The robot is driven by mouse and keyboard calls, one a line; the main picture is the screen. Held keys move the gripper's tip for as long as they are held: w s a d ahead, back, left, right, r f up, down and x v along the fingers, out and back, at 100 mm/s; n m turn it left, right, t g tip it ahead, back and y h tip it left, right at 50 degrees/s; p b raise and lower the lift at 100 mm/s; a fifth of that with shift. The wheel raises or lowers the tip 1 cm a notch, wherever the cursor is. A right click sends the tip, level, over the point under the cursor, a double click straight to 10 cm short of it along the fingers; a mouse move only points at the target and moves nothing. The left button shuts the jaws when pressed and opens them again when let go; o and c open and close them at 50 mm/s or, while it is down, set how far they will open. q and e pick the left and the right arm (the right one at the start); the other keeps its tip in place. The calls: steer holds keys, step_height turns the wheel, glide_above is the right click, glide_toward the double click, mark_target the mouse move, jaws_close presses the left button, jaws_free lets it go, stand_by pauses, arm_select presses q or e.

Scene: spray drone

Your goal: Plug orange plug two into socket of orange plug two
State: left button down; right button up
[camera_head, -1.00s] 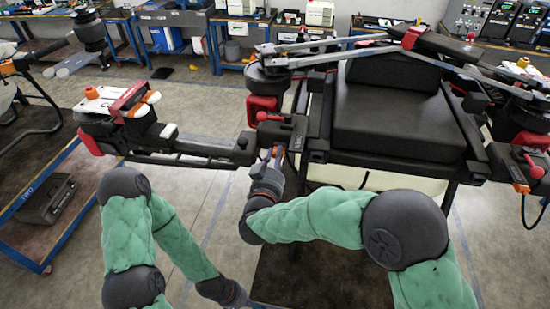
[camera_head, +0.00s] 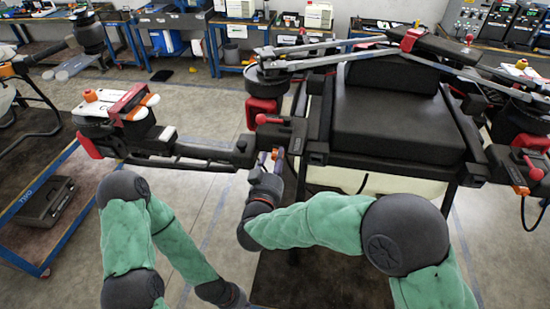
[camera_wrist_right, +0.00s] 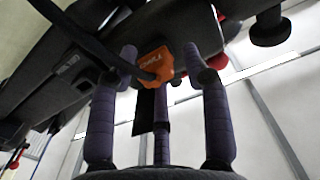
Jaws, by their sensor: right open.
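An orange plug (camera_wrist_right: 155,63) with dark lettering and a black cable sits against the underside of the drone's dark arm in the right wrist view. It appears to be at the socket there, but I cannot tell how deeply it is seated. My right gripper (camera_wrist_right: 160,68) is open, with its purple-grey fingers spread on both sides of the plug and one behind it. In the head view my right gripper (camera_head: 270,160) is below the drone's arm joint. My left wrist reaches the bottom edge of the head view; its fingers are not visible there.
The drone (camera_head: 395,120) stands on a dark frame. Its folded arm (camera_head: 190,150) extends left with a motor. Another orange connector (camera_head: 521,190) with a cable hangs at the right. A blue-edged cart (camera_head: 40,205) with a dark case stands at left. Workbenches line the back.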

steer(key=s+a, duration=0.2)
steer(key=s, duration=0.8)
steer(key=shift+s, duration=0.35)
steer(key=w+d+f+g+y+b, duration=0.1)
steer(key=d+f+g+b, duration=0.15)
steer(key=f, duration=0.85)
steer(key=w+d+f+n+g+y+b, duration=0.1)
steer(key=d+f+g+y+b, duration=0.15)
steer(key=f, duration=0.85)
steer(key=w+d+f+g+y+b, duration=0.1)
steer(key=d+f+g+b, duration=0.15)
steer(key=f, duration=0.75)
steer(key=s+d+f+g+y+b, duration=0.1)
steer(key=s+d+f+g+b, duration=0.1)
steer(key=s+f+g, duration=0.3)
steer(key=s+d+f+m+g+y+b, duration=0.1)
steer(key=s+f+g, duration=0.3)
steer(key=s+f, duration=1)
step_height(320, 180, down, 2)
steer(key=shift+s+d+g+y+b, duration=0.15)
steer(key=shift+d+g+y+b, duration=0.25)
steer(key=shift+d+b, duration=0.35)
